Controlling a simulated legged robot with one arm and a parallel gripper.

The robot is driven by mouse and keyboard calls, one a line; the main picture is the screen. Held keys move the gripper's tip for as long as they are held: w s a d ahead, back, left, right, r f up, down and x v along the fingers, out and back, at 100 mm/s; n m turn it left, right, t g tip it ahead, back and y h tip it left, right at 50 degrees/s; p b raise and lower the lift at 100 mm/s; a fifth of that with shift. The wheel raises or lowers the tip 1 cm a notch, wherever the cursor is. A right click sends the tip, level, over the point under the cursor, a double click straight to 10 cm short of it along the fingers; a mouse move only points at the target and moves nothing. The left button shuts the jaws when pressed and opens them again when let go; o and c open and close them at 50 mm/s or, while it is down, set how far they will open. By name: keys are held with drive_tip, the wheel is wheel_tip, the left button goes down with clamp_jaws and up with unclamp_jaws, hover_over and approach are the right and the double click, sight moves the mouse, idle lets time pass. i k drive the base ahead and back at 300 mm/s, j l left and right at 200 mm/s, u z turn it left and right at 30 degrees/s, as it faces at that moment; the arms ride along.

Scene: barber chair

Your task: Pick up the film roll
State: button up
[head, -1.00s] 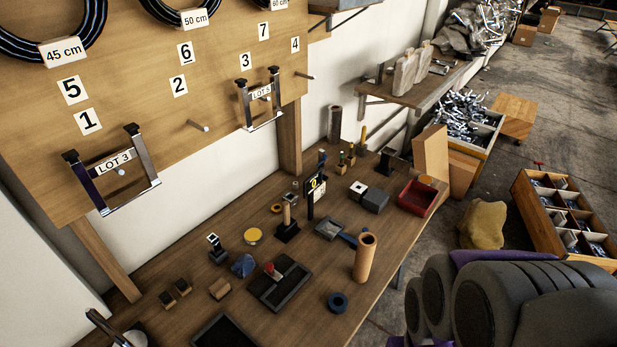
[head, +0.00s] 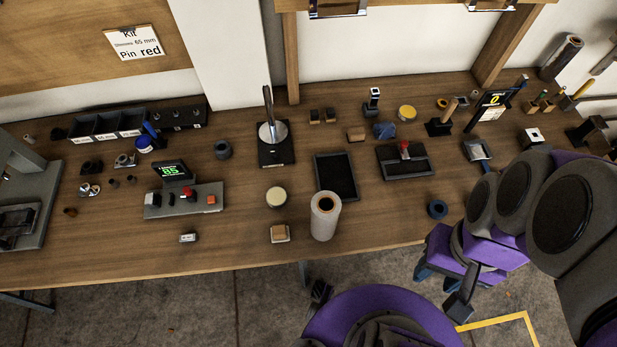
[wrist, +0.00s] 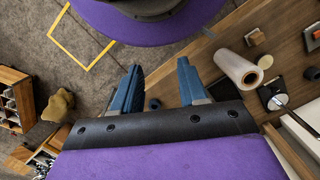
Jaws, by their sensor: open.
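The film roll (head: 325,216) is a pale, translucent cylinder with a brown core. It stands upright near the front edge of the wooden workbench (head: 235,240) in the head view. In the wrist view the film roll (wrist: 237,68) is to the right of my gripper (wrist: 159,84), apart from it. My gripper's two blue fingers are spread apart with nothing between them. My purple and grey arm hides part of the bench's right side in the head view.
Close to the roll are a black tray (head: 336,177), a small brown block on a pale base (head: 279,233) and a round cream-topped item (head: 276,197). A blue ring (head: 437,209) lies to the right. A control box (head: 184,200) is on the left.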

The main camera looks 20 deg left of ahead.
sight(326, 206)
drive_tip(key=u, duration=0.35)
drive_tip(key=j+u, duration=0.15)
drive_tip(key=u, duration=0.2)
drive_tip(key=i+u, duration=0.1)
drive_tip(key=u, duration=0.3)
drive_tip(key=k+j+z, duration=0.1)
drive_tip(key=j+z, duration=0.2)
drive_tip(key=k+j+z, duration=0.1)
drive_tip(key=j+z, duration=0.75)
